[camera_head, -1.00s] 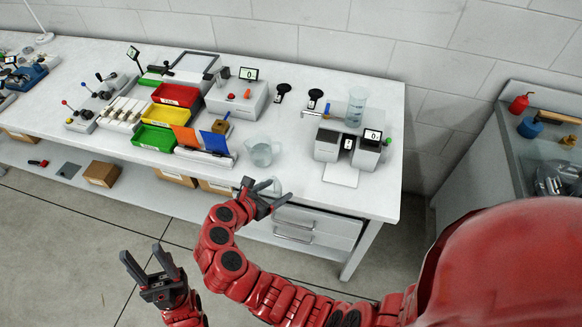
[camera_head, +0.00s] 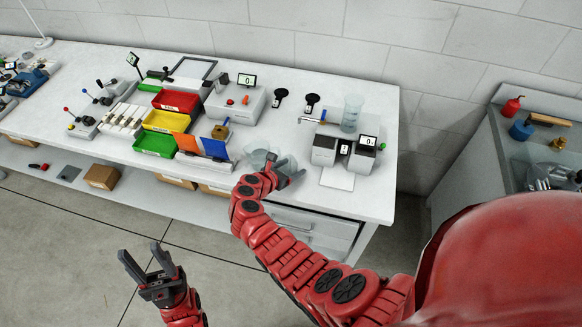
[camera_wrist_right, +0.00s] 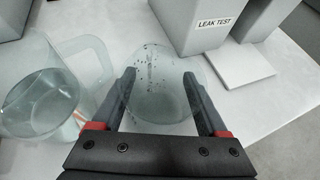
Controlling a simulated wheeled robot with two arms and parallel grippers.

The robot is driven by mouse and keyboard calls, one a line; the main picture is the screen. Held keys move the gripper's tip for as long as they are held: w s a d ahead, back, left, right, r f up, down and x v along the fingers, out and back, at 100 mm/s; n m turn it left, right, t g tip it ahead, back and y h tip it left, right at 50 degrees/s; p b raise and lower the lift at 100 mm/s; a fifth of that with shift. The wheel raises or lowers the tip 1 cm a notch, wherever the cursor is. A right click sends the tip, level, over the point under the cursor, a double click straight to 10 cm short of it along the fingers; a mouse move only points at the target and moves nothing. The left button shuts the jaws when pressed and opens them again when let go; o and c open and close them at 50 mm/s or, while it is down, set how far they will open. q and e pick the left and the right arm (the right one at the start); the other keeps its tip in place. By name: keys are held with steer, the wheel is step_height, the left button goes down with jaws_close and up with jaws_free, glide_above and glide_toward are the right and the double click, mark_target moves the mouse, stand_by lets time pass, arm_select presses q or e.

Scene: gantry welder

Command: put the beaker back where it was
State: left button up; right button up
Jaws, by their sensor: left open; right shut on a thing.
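My right gripper (camera_wrist_right: 160,105) is shut on a clear glass beaker (camera_wrist_right: 158,70) with dark markings on its wall. In the wrist view the beaker sits between the two fingers, beside a clear jug (camera_wrist_right: 40,95) with a handle. In the head view my right gripper (camera_head: 288,172) is over the front edge of the bench, just right of the jug (camera_head: 258,158), and largely hides the beaker. I cannot tell whether the beaker touches the bench top. My left gripper (camera_head: 148,270) is open and empty, low over the floor in front of the bench.
The grey leak test unit (camera_head: 342,152) stands right of my right gripper, with a white plate (camera_head: 337,178) in front. A tall clear vessel (camera_head: 351,113) stands at its back. Colored bins (camera_head: 172,122) and an orange and a blue panel (camera_head: 214,148) are to the left.

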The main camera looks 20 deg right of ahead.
steer(key=shift+f, duration=0.15)
steer(key=o, duration=1.1)
steer(key=shift+o, duration=0.2)
steer(key=shift+s+a+r, duration=0.1)
steer(key=shift+a+r, duration=0.1)
steer(key=shift+a, duration=0.1)
steer(key=b+v, duration=0.1)
steer(key=v, duration=1)
steer(key=shift+s+b, duration=0.2)
steer(key=shift+b, duration=0.2)
steer(key=shift+a, duration=0.1)
